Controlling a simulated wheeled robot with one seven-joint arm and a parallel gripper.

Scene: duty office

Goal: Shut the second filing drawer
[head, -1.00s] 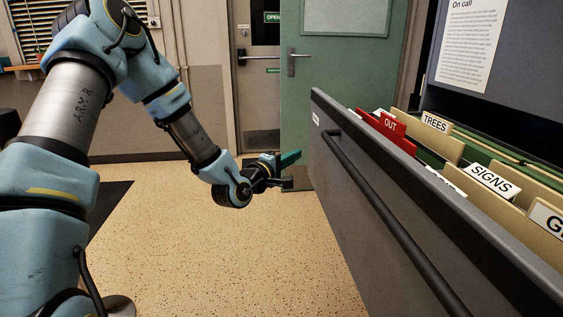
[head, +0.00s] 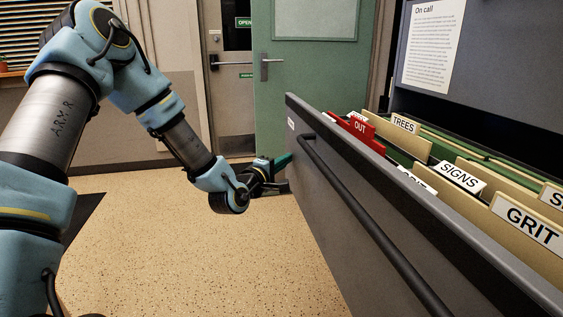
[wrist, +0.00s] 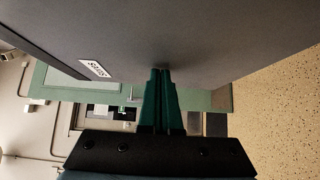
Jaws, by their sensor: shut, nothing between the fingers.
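The filing drawer (head: 390,208) stands pulled out at the right of the head view, with its grey front towards me. A long dark bar handle (head: 375,232) runs along that front. My gripper (head: 288,159) is shut and empty, with its green fingers at the far left end of the drawer front. In the wrist view the closed fingers (wrist: 161,72) point at the grey drawer front (wrist: 170,30), very close to it; I cannot tell for sure whether they touch. A white label (wrist: 95,69) on the front shows left of them.
Tabbed folders, one marked SIGNS (head: 460,176) and a red one marked OUT (head: 358,128), fill the drawer. A dark grey cabinet face with a notice (head: 432,45) rises behind it. A green door (head: 310,75) stands beyond. Speckled floor (head: 200,265) is clear in front.

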